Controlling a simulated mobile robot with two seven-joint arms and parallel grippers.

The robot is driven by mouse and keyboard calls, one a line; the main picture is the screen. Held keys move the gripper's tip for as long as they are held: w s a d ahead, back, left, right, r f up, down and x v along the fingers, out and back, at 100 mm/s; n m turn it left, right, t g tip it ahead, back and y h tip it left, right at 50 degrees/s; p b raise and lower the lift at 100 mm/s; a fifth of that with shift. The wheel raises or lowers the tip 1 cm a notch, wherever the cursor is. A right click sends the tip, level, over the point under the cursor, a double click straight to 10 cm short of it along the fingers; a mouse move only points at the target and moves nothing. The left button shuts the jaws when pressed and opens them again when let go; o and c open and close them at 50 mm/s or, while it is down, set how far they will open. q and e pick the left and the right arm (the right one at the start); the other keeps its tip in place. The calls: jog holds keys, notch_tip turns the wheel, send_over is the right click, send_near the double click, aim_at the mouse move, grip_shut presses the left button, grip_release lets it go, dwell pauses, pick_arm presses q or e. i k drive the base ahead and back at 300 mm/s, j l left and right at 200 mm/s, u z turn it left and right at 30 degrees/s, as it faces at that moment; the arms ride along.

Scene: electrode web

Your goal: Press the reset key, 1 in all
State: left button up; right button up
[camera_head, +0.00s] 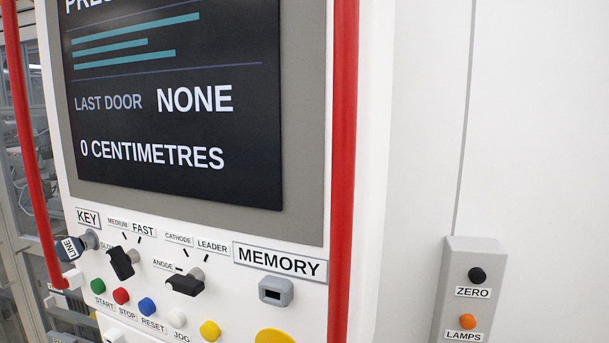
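The reset key is a blue round button (147,306) in the row low on the white control panel, with the label RESET (153,325) just below it. To its left are the red STOP button (121,295) and the green START button (98,286). To its right are the white JOG button (177,318) and a yellow button (210,330). Whether the blue button is pressed in cannot be told. Neither of my grippers is in view.
Black selector knobs (185,284) (122,263) and a key switch (72,248) stick out above the buttons. Red vertical bars (342,170) (33,150) flank the panel. A dark screen (170,100) reads LAST DOOR NONE. A grey box (470,290) with ZERO and LAMPS buttons is at right.

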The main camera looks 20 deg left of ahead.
aim_at(147, 307)
jog(key=u, duration=1.4)
